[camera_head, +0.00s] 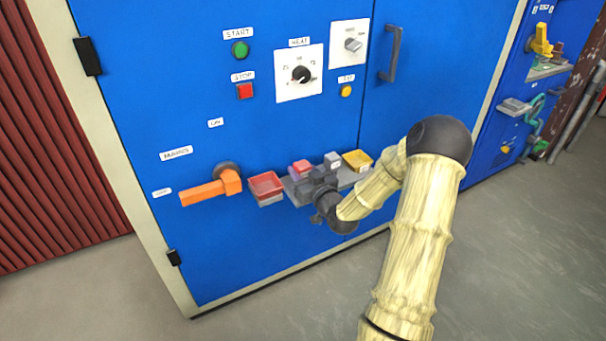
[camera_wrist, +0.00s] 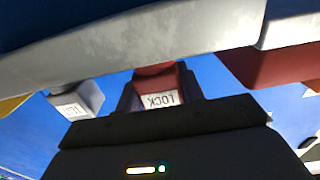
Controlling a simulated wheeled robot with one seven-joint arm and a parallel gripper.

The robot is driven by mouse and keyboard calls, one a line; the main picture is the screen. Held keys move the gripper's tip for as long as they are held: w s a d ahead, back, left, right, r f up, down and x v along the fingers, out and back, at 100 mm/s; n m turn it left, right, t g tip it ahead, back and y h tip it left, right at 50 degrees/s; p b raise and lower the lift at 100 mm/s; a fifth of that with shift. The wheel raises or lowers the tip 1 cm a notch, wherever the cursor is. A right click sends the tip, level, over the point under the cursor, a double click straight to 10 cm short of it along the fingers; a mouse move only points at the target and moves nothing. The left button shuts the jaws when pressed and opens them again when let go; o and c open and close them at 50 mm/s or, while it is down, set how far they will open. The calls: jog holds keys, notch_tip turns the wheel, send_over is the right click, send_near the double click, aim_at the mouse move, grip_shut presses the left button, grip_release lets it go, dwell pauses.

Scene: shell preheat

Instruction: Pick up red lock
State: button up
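The red lock (camera_head: 301,167) sits on a narrow grey shelf (camera_head: 292,196) on the blue cabinet front, partly hidden by my gripper. In the wrist view the red lock (camera_wrist: 155,71) is at centre, with an upside-down white LOCK label. My gripper (camera_head: 318,178) is dark and right in front of the shelf, close to the lock. In the wrist view its dark body fills the bottom, and dark purplish sides flank the lock. I cannot tell whether these are fingers, or whether they touch it.
A grey labelled block (camera_head: 333,160) stands right of the lock; it also shows in the wrist view (camera_wrist: 76,101). An orange handle (camera_head: 210,189) juts out further left.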

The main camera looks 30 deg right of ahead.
aim_at(302, 164)
jog(key=shift+c, duration=0.5)
notch_tip(302, 164, up, 10)
jog(key=p, duration=0.4)
dwell(0.3)
